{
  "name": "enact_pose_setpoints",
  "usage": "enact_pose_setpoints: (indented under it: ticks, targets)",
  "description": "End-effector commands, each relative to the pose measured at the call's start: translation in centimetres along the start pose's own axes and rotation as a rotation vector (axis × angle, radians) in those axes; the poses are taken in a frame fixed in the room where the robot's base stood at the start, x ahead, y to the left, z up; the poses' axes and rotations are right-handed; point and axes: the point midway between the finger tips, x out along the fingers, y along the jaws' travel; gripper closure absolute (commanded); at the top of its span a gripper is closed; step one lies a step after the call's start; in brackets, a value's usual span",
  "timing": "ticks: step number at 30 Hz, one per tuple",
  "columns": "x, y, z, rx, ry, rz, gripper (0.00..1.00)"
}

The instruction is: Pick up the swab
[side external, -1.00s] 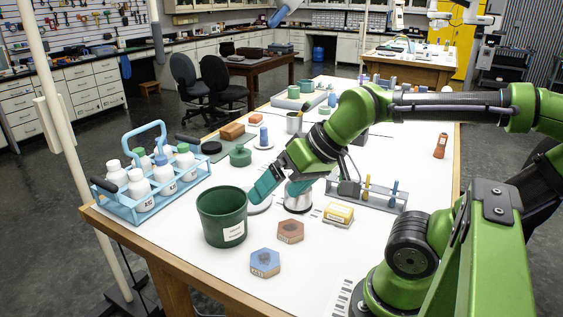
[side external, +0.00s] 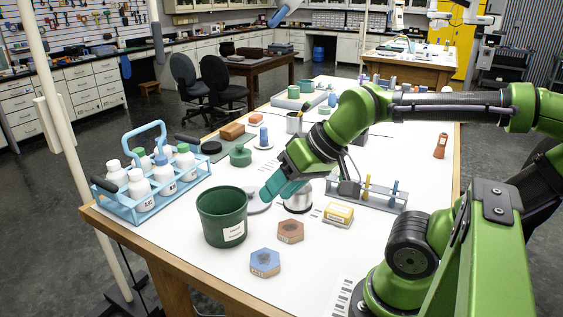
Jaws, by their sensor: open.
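I cannot pick out the swab for certain. My gripper (side external: 272,197) is open, with teal fingers pointing down and left over the table. I see nothing held between the fingers. A grey rack (side external: 385,203) right of the gripper holds upright yellow and blue slim items (side external: 367,187); I cannot tell what they are.
A light blue carrier (side external: 150,203) with several white bottles stands at the left. Blue (side external: 265,263) and brown (side external: 290,231) hexagonal blocks and a yellow box (side external: 339,213) lie in front. A green lidded pot (side external: 240,156) stands behind.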

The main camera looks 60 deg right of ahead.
Motion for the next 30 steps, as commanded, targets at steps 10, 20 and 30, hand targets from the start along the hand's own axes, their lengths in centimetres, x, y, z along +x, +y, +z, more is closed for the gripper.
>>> enact_pose_setpoints:
  ticks: [10, 20, 30]
  targets:
    - [1.0, 1.9, -0.7, 0.074, -0.024, 0.054, 0.56]
    - [1.6, 15.9, -11.8, 0.256, -0.14, 0.304, 0.56]
    - [-2.9, 37.2, -15.6, 0.015, -0.468, 0.403, 0.56]
